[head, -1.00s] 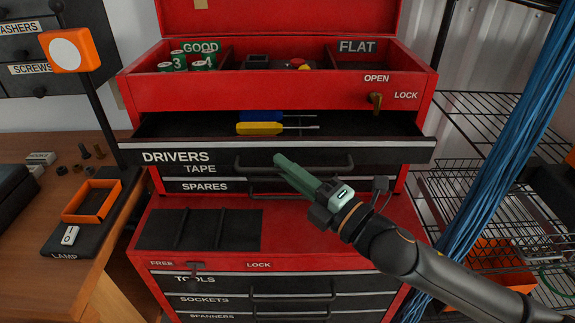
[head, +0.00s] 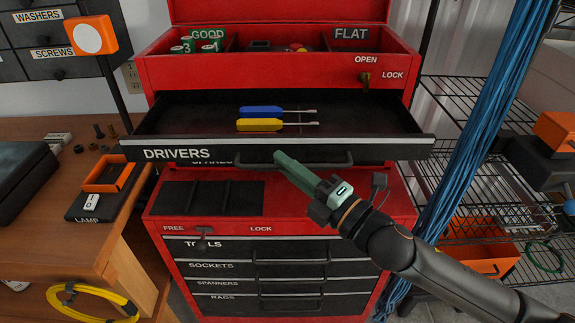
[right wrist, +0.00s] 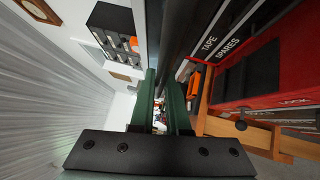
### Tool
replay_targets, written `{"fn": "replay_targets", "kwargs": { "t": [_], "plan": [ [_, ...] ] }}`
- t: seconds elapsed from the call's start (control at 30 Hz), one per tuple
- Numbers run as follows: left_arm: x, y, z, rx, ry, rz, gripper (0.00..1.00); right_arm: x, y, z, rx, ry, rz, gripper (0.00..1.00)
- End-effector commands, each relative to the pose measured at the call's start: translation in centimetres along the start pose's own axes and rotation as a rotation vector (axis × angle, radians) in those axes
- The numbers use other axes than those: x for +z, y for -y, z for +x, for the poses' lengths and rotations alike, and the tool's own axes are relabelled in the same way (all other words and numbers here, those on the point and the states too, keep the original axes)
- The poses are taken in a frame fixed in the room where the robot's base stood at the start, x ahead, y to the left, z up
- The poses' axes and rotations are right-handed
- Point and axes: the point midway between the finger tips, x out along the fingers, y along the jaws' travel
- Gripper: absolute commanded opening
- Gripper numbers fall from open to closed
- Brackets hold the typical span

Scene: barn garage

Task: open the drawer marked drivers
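The drawer marked DRIVERS (head: 375,150) is pulled well out of the red tool chest (head: 290,70). Its black front has a silver top edge and a dark bar handle (head: 335,163). A blue screwdriver (head: 262,110) and a yellow screwdriver (head: 258,125) lie inside. My right gripper (head: 282,160) has green fingers at the left-middle part of the handle and appears shut on it. In the right wrist view its fingers (right wrist: 163,75) point along the dark drawer front, with a narrow gap between them; the grip itself is partly hidden. My left gripper is out of view.
A latch by OPEN and LOCK (head: 365,78) sits above the drawer. Lower drawers are shut; another latch (head: 204,232) sits by FREE. Blue cables (head: 480,130) and a wire rack (head: 480,235) stand right. A wooden bench (head: 60,235) stands left.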

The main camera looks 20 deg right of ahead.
Motion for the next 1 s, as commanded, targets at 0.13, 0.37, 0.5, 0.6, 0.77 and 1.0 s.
{"fn": "replay_targets", "kwargs": {
  "t": [0.13, 0.37, 0.5, 0.6, 0.77, 1.0],
  "plan": [
    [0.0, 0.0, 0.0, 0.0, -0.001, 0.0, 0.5, 0.0, 0.0, 0.0, 0.0, 0.0, 0.0, 0.28],
    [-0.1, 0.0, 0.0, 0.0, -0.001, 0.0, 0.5, 0.0, 0.0, 0.0, 0.0, 0.0, 0.0, 0.43],
    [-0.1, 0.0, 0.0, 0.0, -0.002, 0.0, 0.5, 0.0, 0.0, 0.0, 0.0, 0.0, 0.0, 0.43],
    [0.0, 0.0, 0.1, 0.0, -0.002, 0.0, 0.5, 0.0, 0.1, -0.3, -0.001, 0.0, 0.001, 0.43],
    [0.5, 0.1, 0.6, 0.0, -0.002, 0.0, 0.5, 0.0, 0.4, -1.9, -0.004, 0.0, 0.001, 0.43],
    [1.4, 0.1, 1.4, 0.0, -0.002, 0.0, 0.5, -0.1, 0.4, -5.3, -0.005, -0.001, 0.0, 0.43]
  ]
}}
